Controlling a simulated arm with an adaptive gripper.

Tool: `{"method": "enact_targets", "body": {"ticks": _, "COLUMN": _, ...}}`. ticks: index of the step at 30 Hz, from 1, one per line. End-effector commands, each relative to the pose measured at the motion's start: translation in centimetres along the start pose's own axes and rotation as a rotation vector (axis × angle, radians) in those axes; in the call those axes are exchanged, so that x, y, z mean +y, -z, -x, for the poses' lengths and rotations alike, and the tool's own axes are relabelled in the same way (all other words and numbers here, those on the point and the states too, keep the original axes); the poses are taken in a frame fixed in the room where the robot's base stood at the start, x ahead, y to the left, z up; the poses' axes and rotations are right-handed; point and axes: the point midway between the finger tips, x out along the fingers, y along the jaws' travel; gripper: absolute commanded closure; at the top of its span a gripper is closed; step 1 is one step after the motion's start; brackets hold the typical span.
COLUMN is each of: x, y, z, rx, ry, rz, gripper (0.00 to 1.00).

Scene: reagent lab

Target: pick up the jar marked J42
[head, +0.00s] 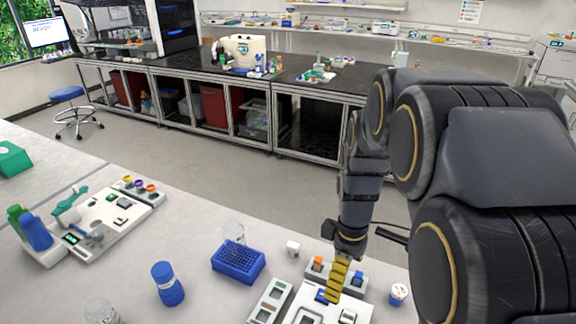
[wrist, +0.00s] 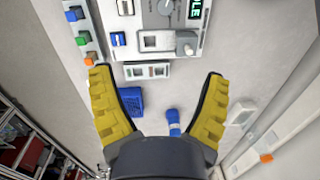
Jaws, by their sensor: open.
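No marking J42 can be read in either view, so I cannot tell which container is that jar. A small white jar (head: 398,294) with a blue patch stands at the right of the near bench. Clear glass containers stand behind the blue rack (head: 234,231) and at the bottom edge (head: 102,312). A blue bottle (head: 168,285) stands left of the rack; a blue bottle also shows in the wrist view (wrist: 174,122). My gripper (head: 335,290) is above the white instrument in the head view.
A white instrument (wrist: 185,15) with a display and a strip of coloured blocks (head: 350,274) lie under my gripper. A blue tube rack (head: 238,262) and small white block (head: 293,248) are nearby. A white device (head: 110,222) stands left.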

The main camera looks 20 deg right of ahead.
Motion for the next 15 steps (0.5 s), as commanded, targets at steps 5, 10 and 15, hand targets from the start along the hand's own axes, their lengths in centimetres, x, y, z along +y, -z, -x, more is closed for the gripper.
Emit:
{"method": "enact_targets", "body": {"ticks": 5, "x": 7.9, "y": -1.5, "z": -4.6, "rx": 0.014, "ry": -0.014, "rz": 0.251, "gripper": 0.23}}
{"method": "enact_targets", "body": {"ticks": 10, "x": 14.2, "y": -4.3, "z": -9.7, "rx": 0.022, "ry": -0.040, "rz": 0.499, "gripper": 0.23}}
{"method": "enact_targets", "body": {"ticks": 15, "x": 18.1, "y": -7.2, "z": -14.0, "rx": 0.023, "ry": -0.065, "rz": 0.693, "gripper": 0.23}}
